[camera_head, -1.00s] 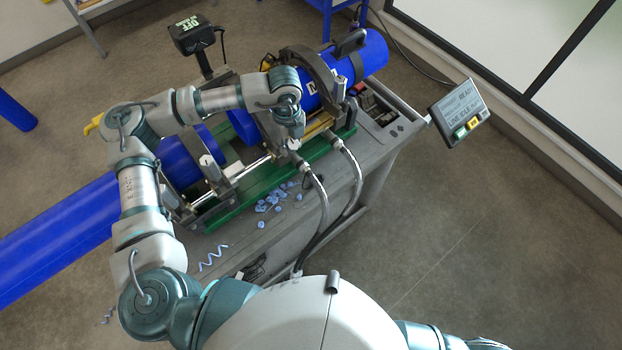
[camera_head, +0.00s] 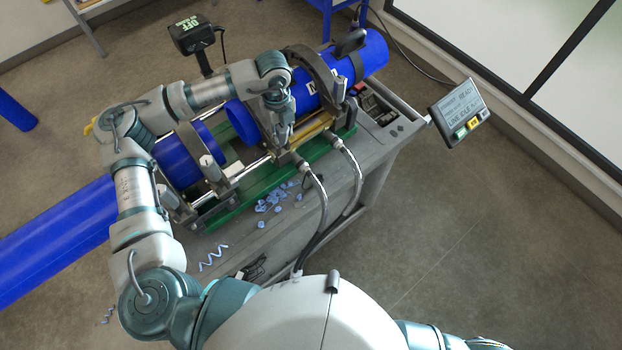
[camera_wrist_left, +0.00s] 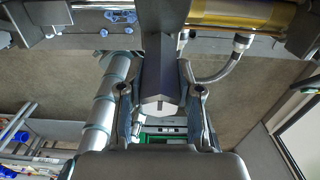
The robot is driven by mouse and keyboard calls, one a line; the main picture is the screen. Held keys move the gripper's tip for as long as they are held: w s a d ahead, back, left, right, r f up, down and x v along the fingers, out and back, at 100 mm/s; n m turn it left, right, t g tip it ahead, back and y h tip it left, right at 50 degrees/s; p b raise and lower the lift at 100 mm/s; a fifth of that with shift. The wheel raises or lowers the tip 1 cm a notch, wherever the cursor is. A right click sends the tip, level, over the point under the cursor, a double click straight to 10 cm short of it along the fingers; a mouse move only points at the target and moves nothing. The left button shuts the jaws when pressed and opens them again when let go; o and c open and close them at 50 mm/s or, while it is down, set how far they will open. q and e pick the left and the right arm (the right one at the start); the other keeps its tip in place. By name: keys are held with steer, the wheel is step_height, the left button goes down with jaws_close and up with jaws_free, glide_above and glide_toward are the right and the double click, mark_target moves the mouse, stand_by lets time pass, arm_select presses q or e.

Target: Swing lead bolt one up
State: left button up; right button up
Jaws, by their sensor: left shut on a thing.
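My left gripper (camera_head: 283,140) is over the near side of the cart's clamp frame, beside the right blue pipe. In the left wrist view, its two fingers (camera_wrist_left: 161,92) are closed on either side of a grey bolt with a faceted end (camera_wrist_left: 158,75), which I take to be lead bolt one. The bolt runs between the fingers toward the clamp hardware at the top of that view. In the head view the hand largely hides this bolt. My right gripper is not in view.
The right blue pipe (camera_head: 367,58) and left blue pipe (camera_head: 60,230) lie in clamps with a gap between their ends. Two hoses (camera_head: 320,205) rise at the near side. Blue shavings (camera_head: 268,202) lie on the cart. A control panel (camera_head: 460,110) stands right.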

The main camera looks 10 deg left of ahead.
arm_select(q)
steer(key=shift+a, duration=0.1)
steer(key=shift+w+a+r, duration=0.15)
steer(key=shift+w+a, duration=0.6)
steer(key=shift+a, duration=0.15)
steer(key=shift+w+a+b, duration=0.2)
steer(key=shift+a+b, duration=0.05)
steer(key=shift+b, duration=0.05)
steer(key=shift+w+a, duration=0.15)
steer(key=shift+w+a, duration=0.15)
steer(key=shift+a, duration=0.05)
steer(key=shift+b, duration=0.3)
